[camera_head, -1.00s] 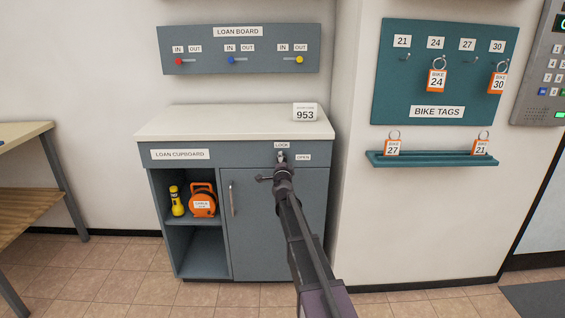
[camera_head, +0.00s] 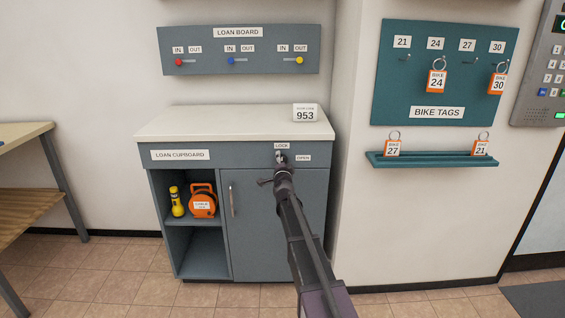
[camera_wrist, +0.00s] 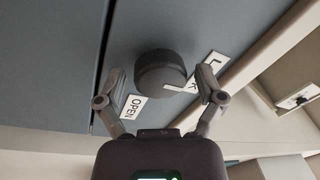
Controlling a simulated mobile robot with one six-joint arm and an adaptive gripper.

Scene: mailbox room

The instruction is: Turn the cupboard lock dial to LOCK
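The lock dial (camera_wrist: 160,72) is a dark round knob on the front of the grey loan cupboard (camera_head: 240,158). In the wrist view it sits between the two fingers of my gripper (camera_wrist: 161,78), which is open with a visible gap on each side of the dial. The OPEN label (camera_wrist: 133,107) lies by the left finger. The LOCK label (camera_wrist: 214,62) is partly covered by the right finger. In the head view my gripper (camera_head: 281,162) is at the cupboard's top front strip, just under the LOCK label (camera_head: 281,146), and hides most of the dial. I cannot tell where the dial points.
The cupboard door (camera_head: 255,235) is closed below my arm. A yellow torch (camera_head: 177,203) and an orange cable reel (camera_head: 203,201) stand on the open shelf. A 953 card (camera_head: 305,113) stands on the top. The wall corner and tag shelf (camera_head: 430,160) are to the right.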

